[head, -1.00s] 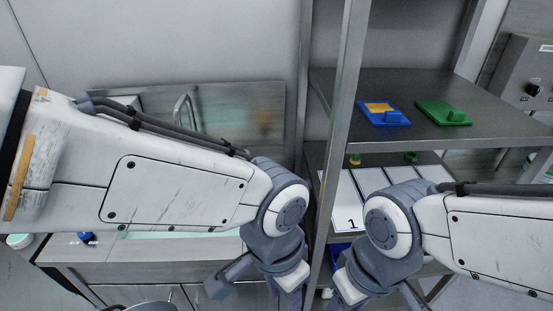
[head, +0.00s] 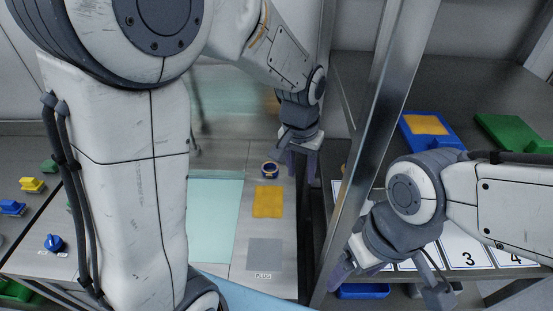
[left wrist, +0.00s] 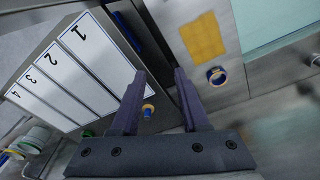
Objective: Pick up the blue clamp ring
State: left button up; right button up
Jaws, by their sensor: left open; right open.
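The blue clamp ring (head: 269,170) lies on the bench top, just behind a yellow square, with some yellow at its centre. It also shows in the left wrist view (left wrist: 217,76), to the right of the fingers. My left gripper (head: 301,166) points down, open and empty, a little to the right of the ring and apart from it; its open fingers show in the left wrist view (left wrist: 160,74). My right gripper (head: 339,274) is low beside the shelf post, partly hidden by its own wrist, and I see nothing held in it.
A metal shelf post (head: 377,120) stands right of the left gripper. The shelf holds a blue tray (head: 448,132), a green tray (head: 511,132) and numbered white cards (head: 470,255). The bench has the yellow square (head: 268,202), a grey PLUG square (head: 264,254) and a teal panel (head: 213,215).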

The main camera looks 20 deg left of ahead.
pick_arm(q)
jog(key=w+a+f+n, duration=0.3)
jog(key=w+a+f, duration=0.2)
jog(key=w+a, duration=0.4)
jog(key=n+y, duration=0.1)
jog(key=n, duration=0.1)
send_near(262, 167)
jog(key=f, duration=0.2)
jog(key=shift+s+f+t, duration=0.2)
jog(key=shift+f+t, duration=0.2)
jog(key=shift+w+a+f+p, duration=0.15)
jog(key=shift+f+p, duration=0.1)
jog(key=shift+f, duration=0.7)
jog(key=shift+w+d+f+p, duration=0.15)
jog(key=shift+f+p, duration=0.15)
jog(key=shift+f, duration=0.65)
jog(key=shift+w+a+f+p, duration=0.1)
jog(key=shift+w+f+p, duration=0.15)
jog(key=shift+f, duration=0.7)
grip_shut()
